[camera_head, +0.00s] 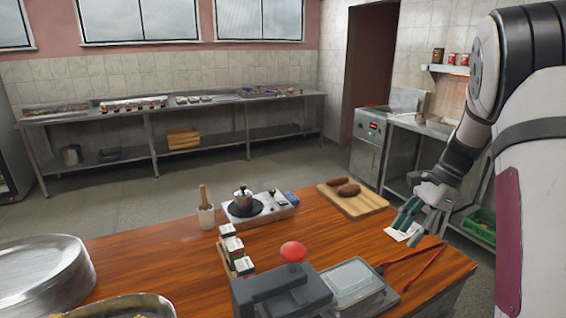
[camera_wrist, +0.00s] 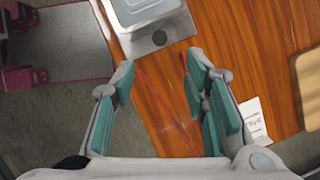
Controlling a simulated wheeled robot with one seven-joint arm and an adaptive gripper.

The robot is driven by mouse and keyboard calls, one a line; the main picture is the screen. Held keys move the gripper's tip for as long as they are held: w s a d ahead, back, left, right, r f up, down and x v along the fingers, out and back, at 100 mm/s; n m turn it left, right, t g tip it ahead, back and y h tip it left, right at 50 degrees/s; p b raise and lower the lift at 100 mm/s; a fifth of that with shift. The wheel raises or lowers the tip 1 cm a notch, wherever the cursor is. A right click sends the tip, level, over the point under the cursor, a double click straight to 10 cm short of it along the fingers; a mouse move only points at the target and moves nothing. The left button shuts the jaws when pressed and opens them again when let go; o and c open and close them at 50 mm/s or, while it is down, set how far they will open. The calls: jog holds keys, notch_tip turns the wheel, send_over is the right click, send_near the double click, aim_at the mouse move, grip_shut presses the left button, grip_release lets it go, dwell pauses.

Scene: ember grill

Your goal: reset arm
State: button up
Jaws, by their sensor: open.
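My gripper (camera_head: 412,216) is at the right of the head view, above the right end of the wooden table (camera_head: 160,262). In the wrist view my gripper (camera_wrist: 158,75) has its two teal-padded fingers spread wide apart with nothing held between them. Below the fingers are the table edge, the floor and a thin red-handled tool (camera_wrist: 160,98), which also shows in the head view (camera_head: 420,262). A white card (camera_head: 400,232) lies on the table by the fingertips; it also shows in the wrist view (camera_wrist: 253,118), right of the right finger.
A cutting board (camera_head: 372,203) with two brown sausage-like items (camera_head: 349,190) lies left of my gripper.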

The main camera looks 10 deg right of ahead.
jog(key=s+a+r+n+t+h, duration=0.1)
jog(key=s+a+r+n+h, duration=0.1)
jog(key=s+a+r+n, duration=0.9)
jog(key=s+a+n+t+h, duration=0.1)
jog(key=s+a+n+t, duration=0.1)
jog(key=s, duration=0.4)
jog(key=s+a+r+n+t+h, duration=0.1)
jog(key=s+a+n, duration=0.4)
jog(key=s, duration=0.2)
jog(key=shift+a+r+n+t, duration=0.25)
jog(key=shift+n+t, duration=0.15)
dwell(0.7)
